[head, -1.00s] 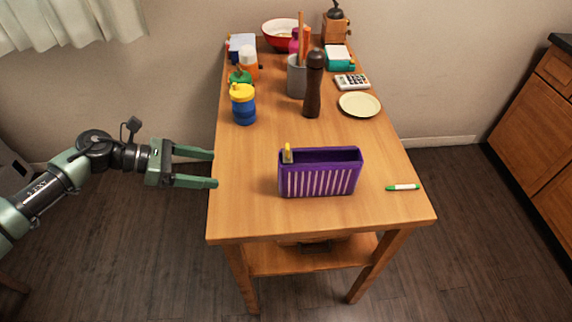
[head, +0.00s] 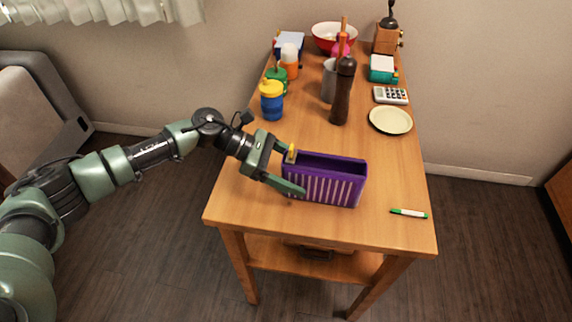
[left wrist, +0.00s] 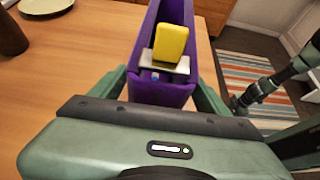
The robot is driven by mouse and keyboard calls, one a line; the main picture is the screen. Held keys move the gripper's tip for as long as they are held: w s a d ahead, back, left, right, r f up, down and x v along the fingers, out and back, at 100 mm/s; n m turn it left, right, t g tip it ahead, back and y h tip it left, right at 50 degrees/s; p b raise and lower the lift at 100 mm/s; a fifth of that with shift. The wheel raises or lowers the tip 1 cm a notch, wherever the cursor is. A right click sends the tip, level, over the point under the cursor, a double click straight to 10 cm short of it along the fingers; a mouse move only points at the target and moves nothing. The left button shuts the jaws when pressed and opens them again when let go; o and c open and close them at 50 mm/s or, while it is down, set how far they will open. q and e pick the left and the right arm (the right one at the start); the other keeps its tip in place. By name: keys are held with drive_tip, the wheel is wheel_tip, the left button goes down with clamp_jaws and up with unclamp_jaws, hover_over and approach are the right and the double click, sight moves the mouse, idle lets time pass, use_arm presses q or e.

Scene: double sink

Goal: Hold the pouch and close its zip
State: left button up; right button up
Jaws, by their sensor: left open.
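The purple pouch (head: 325,188) with white stripes stands upright near the table's front, its top open along its length. A yellow zip tab (head: 292,152) is at its left end. In the left wrist view the yellow tab (left wrist: 171,43) stands up from a metal slider (left wrist: 165,67) at the near end of the pouch (left wrist: 158,94). My left gripper (head: 291,170) is open, its fingers on either side of the pouch's left end; contact cannot be told. Part of another arm, probably my right, shows at the right of the left wrist view; its jaws are unclear.
A green-and-white marker (head: 409,213) lies to the right of the pouch. A dark pepper mill (head: 342,95), a blue cup with a yellow lid (head: 271,102), a plate (head: 390,120) and a calculator (head: 391,95) stand farther back. The table (head: 250,215) is clear around the pouch.

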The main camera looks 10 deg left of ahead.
sight(317, 183)
use_arm(q)
drive_tip(key=b+x, duration=0.1)
drive_tip(key=x, duration=0.3)
drive_tip(key=shift+f, duration=0.15)
drive_tip(key=shift+b+x, duration=0.6)
drive_tip(key=shift+x, duration=0.25)
use_arm(e)
drive_tip(key=shift+d+f, duration=0.7)
drive_tip(key=shift+f, duration=0.35)
use_arm(q)
drive_tip(key=c, duration=0.9)
drive_tip(key=shift+c, duration=0.2)
use_arm(e)
drive_tip(key=shift+a, duration=0.2)
drive_tip(key=shift+a, duration=0.15)
use_arm(q)
drive_tip(key=c, duration=0.5)
